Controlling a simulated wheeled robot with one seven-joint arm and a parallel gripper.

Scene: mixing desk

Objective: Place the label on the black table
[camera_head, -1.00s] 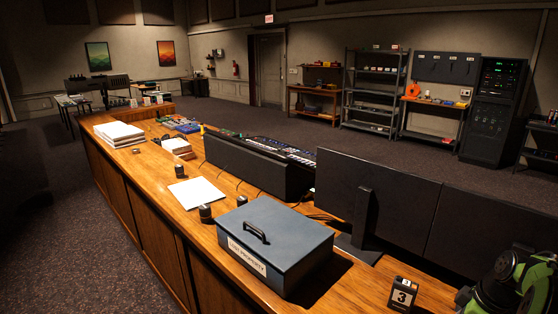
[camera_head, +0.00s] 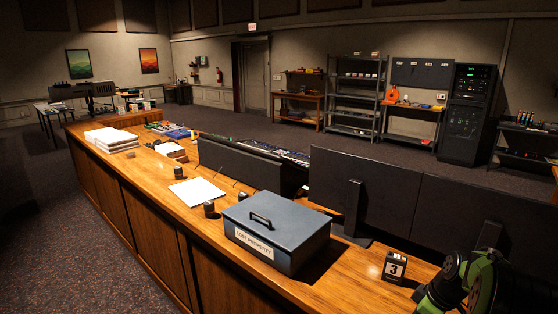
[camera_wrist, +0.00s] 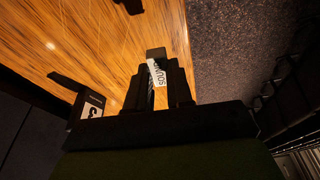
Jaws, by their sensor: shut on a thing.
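In the wrist view, my gripper (camera_wrist: 163,88) has its dark fingers closed around the label (camera_wrist: 156,73), a small dark piece with a white face and dark letters that seem to start "SOU". The fingers cover part of it. It is over the wooden desk top; whether it touches the wood I cannot tell. In the head view, only my black and green arm shows at the lower right; the fingers and label cannot be made out there. A dark table (camera_head: 527,129) with small items stands at the far right; whether it is the black table I cannot tell.
The wooden desk (camera_head: 150,192) holds a grey "LOST PROPERTY" box (camera_head: 276,233), a black number 3 block (camera_head: 395,267), paper (camera_head: 197,191) and black monitors (camera_head: 385,193). The block also shows in the wrist view (camera_wrist: 93,108). Carpet (camera_head: 240,117) behind the desk is open.

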